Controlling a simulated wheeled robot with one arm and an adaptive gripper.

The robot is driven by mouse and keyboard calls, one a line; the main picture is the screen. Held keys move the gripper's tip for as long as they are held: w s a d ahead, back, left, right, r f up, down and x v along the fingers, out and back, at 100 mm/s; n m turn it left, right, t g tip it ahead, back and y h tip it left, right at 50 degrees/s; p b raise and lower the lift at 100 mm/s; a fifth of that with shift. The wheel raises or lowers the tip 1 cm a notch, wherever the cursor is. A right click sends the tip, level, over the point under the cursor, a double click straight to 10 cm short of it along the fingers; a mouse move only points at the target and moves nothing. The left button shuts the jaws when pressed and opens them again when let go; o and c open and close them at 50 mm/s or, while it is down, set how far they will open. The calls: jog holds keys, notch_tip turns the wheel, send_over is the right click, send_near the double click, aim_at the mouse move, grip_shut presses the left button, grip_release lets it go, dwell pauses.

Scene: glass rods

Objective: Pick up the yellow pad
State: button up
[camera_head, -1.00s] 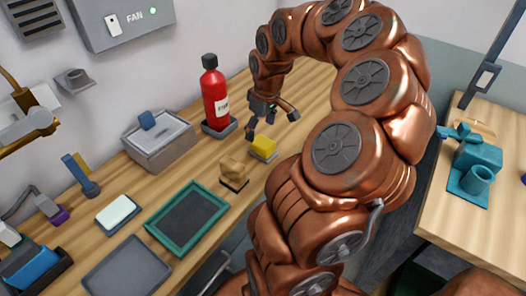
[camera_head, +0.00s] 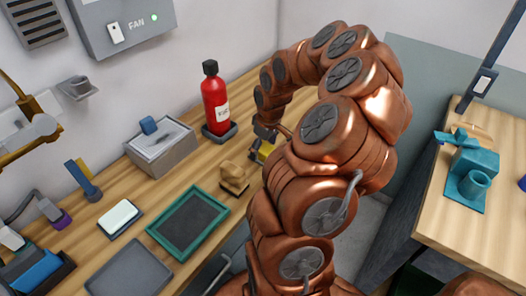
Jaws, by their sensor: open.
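The yellow pad (camera_head: 265,150) lies on the wooden workbench, right of the tan block, and is partly hidden by my gripper and arm. My gripper (camera_head: 263,144) points down at the pad, with a finger on its left side. The other finger is hidden behind my arm. The gripper is open, and I cannot tell whether it touches the pad.
A tan block (camera_head: 233,177) stands close to the left of the pad. A red bottle (camera_head: 216,100) stands behind, near the wall. A grey box (camera_head: 162,153), a green-framed tray (camera_head: 160,243) and a white pad (camera_head: 118,217) are further left.

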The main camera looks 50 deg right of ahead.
jog(key=shift+f, duration=0.3)
jog(key=shift+c, duration=0.3)
jog(key=c, duration=1.2)
